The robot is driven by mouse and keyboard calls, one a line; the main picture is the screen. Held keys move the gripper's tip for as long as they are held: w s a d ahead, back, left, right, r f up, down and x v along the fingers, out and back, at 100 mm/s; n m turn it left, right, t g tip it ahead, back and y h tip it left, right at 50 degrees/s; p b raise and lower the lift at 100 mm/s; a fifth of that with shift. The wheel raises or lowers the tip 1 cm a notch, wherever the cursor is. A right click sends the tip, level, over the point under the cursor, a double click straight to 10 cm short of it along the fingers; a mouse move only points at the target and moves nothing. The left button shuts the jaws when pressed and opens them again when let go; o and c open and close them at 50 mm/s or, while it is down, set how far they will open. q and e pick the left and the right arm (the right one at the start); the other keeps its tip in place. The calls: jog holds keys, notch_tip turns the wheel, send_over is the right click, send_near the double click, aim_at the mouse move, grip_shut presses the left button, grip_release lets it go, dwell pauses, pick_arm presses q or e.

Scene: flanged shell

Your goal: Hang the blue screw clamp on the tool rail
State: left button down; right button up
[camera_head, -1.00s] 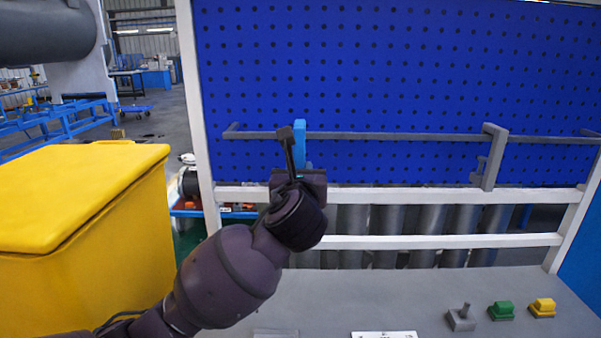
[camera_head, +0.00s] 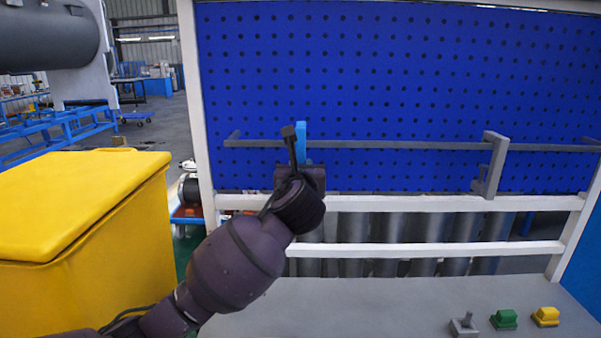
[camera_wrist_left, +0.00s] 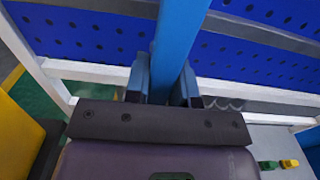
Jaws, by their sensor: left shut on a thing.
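The blue screw clamp (camera_head: 301,141) stands upright in front of the tool rail (camera_head: 400,145), near its left end. Its top shows above the rail line; my wrist hides its lower part. In the left wrist view its blue bar (camera_wrist_left: 180,32) runs up out of the picture between my fingers. My left gripper (camera_wrist_left: 163,85) is shut on this bar. In the head view the left gripper (camera_head: 300,172) is mostly hidden behind my wrist. I cannot tell whether the clamp touches the rail. My right gripper is not in view.
A grey clamp (camera_head: 492,165) hangs on the rail at the right. The blue pegboard (camera_head: 400,70) stands behind the rail. A yellow bin (camera_head: 80,230) is at the left. Grey, green (camera_head: 504,319) and yellow (camera_head: 545,316) small parts lie on the grey table (camera_head: 370,300).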

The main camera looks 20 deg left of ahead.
pick_arm(q)
jog(key=shift+x, duration=0.85)
jog(key=shift+f, duration=0.5)
jog(key=shift+w, duration=0.1)
jog(key=c, duration=0.9)
grip_release()
jog(key=shift+f, duration=0.1)
